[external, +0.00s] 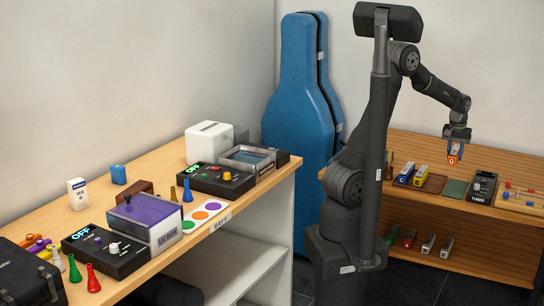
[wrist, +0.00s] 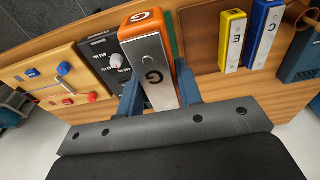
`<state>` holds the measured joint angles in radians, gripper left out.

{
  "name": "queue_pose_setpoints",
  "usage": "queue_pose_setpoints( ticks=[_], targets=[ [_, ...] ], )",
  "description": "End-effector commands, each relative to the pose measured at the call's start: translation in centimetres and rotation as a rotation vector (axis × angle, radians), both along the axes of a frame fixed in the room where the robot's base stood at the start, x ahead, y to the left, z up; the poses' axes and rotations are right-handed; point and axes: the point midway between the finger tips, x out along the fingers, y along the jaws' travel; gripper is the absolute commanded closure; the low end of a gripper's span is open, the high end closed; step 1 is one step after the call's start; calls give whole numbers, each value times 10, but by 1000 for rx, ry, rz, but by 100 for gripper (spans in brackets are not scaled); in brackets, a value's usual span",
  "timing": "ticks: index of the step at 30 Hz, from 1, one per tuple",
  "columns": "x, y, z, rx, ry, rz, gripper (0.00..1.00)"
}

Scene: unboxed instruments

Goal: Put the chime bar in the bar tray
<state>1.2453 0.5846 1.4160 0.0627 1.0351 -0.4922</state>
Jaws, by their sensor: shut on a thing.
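The orange chime bar marked G (external: 454,158) hangs below my gripper (external: 457,142), above the right-hand bench. In the wrist view the bar's silver top and orange end (wrist: 150,55) show between my two blue-grey fingers (wrist: 159,92), which are shut on it. The brown bar tray (external: 434,184) lies on that bench, left of and below the held bar. It holds a blue bar marked C (external: 404,174) and a yellow bar marked E (external: 420,176). In the wrist view, a bare part of the tray (wrist: 205,45) shows beside the yellow bar.
A green mat (external: 455,188) lies right of the tray, then a dark tuner (external: 483,187) and a wooden board with coloured pegs (external: 520,199). Several bars stand on the lower shelf (external: 460,262). The left bench (external: 160,262) is crowded with boxes and instruments.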

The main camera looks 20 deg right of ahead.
Motion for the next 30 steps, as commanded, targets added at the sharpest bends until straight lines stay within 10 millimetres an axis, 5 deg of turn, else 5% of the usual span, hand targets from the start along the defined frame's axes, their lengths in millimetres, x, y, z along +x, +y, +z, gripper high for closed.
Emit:
queue_pose_setpoints(
  ticks=[8, 21, 30],
  targets=[
    [6, 0, -39, 0, 0, 1, 94],
    [96, 1, -94, 0, 0, 3, 94],
    [118, 1, -111, -2, -1, 0, 94]
  ],
)
